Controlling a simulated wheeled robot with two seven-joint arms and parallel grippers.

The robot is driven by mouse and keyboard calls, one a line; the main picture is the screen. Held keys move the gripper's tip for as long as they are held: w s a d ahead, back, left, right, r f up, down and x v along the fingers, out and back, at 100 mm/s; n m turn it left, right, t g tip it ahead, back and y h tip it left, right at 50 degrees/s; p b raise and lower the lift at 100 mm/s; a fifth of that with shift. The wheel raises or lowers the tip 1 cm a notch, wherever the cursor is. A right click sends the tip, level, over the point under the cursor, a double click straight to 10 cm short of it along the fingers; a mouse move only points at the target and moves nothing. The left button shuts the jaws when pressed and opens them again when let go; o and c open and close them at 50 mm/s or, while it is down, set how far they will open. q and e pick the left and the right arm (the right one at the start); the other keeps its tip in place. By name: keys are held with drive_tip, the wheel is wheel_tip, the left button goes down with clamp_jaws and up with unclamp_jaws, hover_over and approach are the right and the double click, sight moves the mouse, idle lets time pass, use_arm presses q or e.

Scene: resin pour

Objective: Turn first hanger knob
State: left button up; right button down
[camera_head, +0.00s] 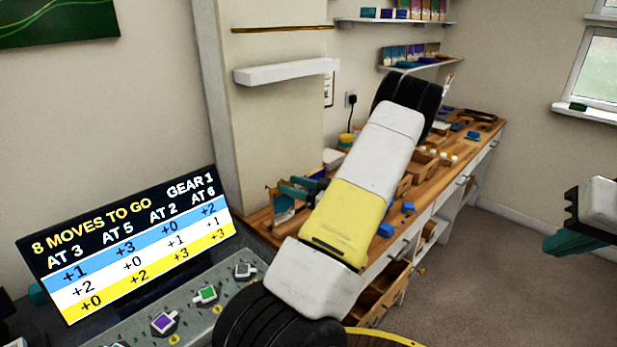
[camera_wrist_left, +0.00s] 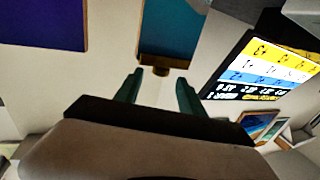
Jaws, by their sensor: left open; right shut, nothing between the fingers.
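A purple panel (camera_wrist_left: 42,22) is at the upper left; I cannot tell which hanger is first. My left gripper (camera_wrist_left: 159,79) is open, its teal fingertips on either side of the line to the brown knob. The knob appears just beyond the tips, with contact unclear. In the head view my left gripper (camera_head: 283,191) shows by the bench, partly behind my arm. My right gripper (camera_head: 572,242) is shut and empty at the right edge.
A screen (camera_head: 130,245) reading "8 moves to go" stands at the left, above a panel with purple (camera_head: 164,322), green (camera_head: 206,294) and white (camera_head: 244,271) knobs. A cluttered wooden bench (camera_head: 480,133) with an open drawer runs along the wall. Floor at right is clear.

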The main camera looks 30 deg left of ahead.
sight(285, 183)
use_arm(q)
drive_tip(key=shift+a, duration=2.25)
clamp_jaws()
